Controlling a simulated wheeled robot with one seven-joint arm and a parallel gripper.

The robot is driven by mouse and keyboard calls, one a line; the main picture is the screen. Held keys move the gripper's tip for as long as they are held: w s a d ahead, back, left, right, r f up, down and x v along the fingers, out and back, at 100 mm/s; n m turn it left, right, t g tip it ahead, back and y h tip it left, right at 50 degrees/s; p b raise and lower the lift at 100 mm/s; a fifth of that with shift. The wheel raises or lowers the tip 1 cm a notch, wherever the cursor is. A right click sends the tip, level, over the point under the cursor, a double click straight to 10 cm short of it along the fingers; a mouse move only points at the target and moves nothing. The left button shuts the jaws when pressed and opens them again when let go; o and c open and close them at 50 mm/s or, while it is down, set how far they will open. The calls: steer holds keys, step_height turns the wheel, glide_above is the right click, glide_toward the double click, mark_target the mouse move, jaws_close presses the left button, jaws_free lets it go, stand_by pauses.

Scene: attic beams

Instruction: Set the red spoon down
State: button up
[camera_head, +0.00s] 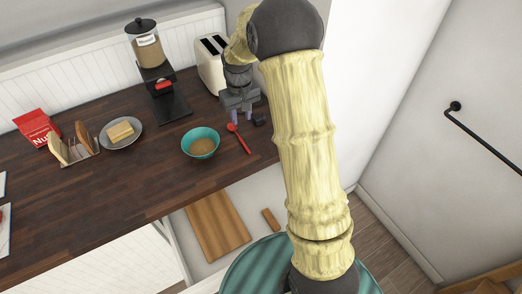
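A red spoon (241,142) appears to lie on the dark wooden counter, just right of a teal bowl (201,143) with brown contents. Its round end points toward the back and its handle toward the counter's front edge. My gripper (241,117) is behind the spoon's round end, in front of the toaster, pointing down.
A white toaster (212,65) and a coffee dispenser (149,52) stand at the back. A plate (110,140) with butter, a toast rack (81,155) and a red packet (36,127) are at the left. The counter (130,190) is clear in front. A small dark item (260,122) lies beside my gripper.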

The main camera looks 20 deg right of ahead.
steer(key=s+r+m+t, duration=0.1)
steer(key=s+r, duration=0.1)
steer(key=s, duration=0.9)
steer(key=s+r+t, duration=0.1)
steer(key=s+r, duration=0.1)
steer(key=s, duration=0.9)
steer(key=shift+s+m, duration=0.4)
steer(key=shift+d, duration=0.15)
